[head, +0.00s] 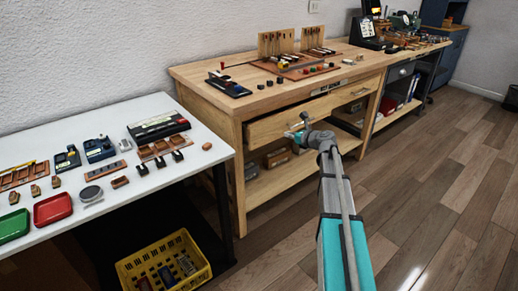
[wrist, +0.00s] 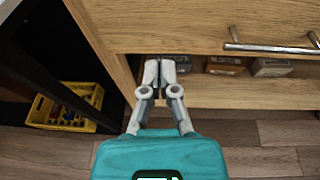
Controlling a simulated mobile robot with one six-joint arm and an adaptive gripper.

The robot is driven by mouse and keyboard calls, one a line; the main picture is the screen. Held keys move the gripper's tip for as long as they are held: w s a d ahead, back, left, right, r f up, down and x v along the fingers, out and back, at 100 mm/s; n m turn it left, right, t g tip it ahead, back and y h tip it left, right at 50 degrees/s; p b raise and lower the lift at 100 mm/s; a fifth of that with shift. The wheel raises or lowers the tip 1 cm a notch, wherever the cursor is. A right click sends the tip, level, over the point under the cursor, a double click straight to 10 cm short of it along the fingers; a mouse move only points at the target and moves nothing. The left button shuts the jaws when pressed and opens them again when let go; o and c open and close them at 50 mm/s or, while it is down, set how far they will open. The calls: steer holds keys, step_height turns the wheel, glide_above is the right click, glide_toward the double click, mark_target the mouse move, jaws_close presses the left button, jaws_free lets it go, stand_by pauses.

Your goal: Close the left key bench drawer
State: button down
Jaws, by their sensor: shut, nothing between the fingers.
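The left key bench drawer (head: 268,129) is a wide light-wood drawer under the wooden bench top. Its front seems to stand out a little from the frame; how far I cannot tell. In the wrist view the drawer front (wrist: 170,25) fills the top, with a metal bar handle (wrist: 270,47) at the right. My gripper (head: 297,130) is in front of the drawer in the head view and hides part of its front. In the wrist view my gripper (wrist: 160,66) is shut and empty, its tips by the drawer's lower edge, left of the handle. Contact is unclear.
A white table (head: 150,205) with trays and small parts stands at the left. A yellow crate (head: 150,262) is on the floor under it. The bench top (head: 215,72) holds tools and parts. Boxes (wrist: 225,65) sit on the lower shelf. The wooden floor at right is clear.

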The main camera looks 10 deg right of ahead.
mark_target(256, 135)
steer(key=s+a+f+t+b, duration=0.3)
steer(key=s+a+b, duration=0.2)
steer(key=s+b, duration=0.1)
steer(key=shift+s+a+m+y+b, duration=0.3)
steer(key=shift+s+m+b, duration=0.1)
steer(key=shift+s, duration=0.3)
steer(key=shift+w, duration=0.1)
steer(key=x, duration=1.3)
steer(key=shift+w, duration=0.45)
